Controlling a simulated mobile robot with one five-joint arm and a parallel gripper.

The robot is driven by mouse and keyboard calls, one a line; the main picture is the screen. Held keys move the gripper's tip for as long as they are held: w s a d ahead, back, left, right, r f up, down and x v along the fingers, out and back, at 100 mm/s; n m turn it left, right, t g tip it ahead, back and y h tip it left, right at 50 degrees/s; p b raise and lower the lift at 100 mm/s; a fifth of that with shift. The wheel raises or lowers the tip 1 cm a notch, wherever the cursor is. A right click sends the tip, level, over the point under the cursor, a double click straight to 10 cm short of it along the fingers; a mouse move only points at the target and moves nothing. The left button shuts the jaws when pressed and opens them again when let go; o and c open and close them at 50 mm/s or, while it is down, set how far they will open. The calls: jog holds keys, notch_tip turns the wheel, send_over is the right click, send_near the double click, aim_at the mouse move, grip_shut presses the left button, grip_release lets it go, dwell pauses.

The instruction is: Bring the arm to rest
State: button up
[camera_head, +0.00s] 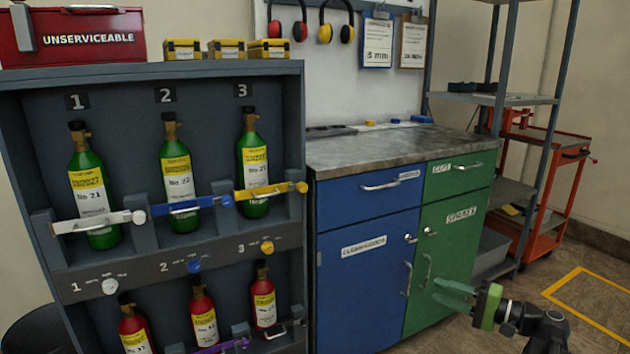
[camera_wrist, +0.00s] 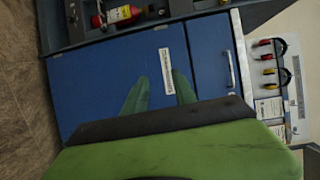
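My gripper (camera_head: 438,291) is in the lower right of the head view, in front of the green cabinet door (camera_head: 447,262). Its green fingers point left. In the wrist view the two fingers (camera_wrist: 160,76) stand apart with nothing between them. The blue cabinet door (camera_wrist: 90,85) and its white label lie beyond them. My dark arm link shows behind the gripper at the bottom of the head view; the rest of the arm is out of view.
A grey rack (camera_head: 283,100) at left holds green cylinders above red ones, behind coloured latch bars. A red UNSERVICEABLE box (camera_head: 85,38) stands on top. The worktop (camera_head: 385,148) is mostly clear. Grey shelving (camera_head: 497,98) and an orange trolley (camera_head: 565,190) stand at right, beside a yellow floor marking.

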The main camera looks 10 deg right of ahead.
jog(key=w+a+f+n+g+p, duration=0.25)
jog(key=a+g, duration=0.25)
jog(key=a, duration=0.9)
jog(key=w+a+f+n+g+p, duration=0.2)
jog(key=w+a+n+g, duration=0.15)
jog(key=a, duration=1.15)
jog(key=s+a+f+n+g+h+p, duration=0.3)
jog(key=s+a+f+n+g+h, duration=0.15)
jog(key=a+f+h, duration=0.5)
jog(key=d+h, duration=0.2)
jog(key=d, duration=0.6)
notch_tip(320, 180, up, 38)
jog(key=p, duration=3.7)
jog(key=shift+s+a+f+m+p, duration=0.15)
jog(key=shift+s+m+p, duration=0.05)
jog(key=shift+m+p, duration=0.2)
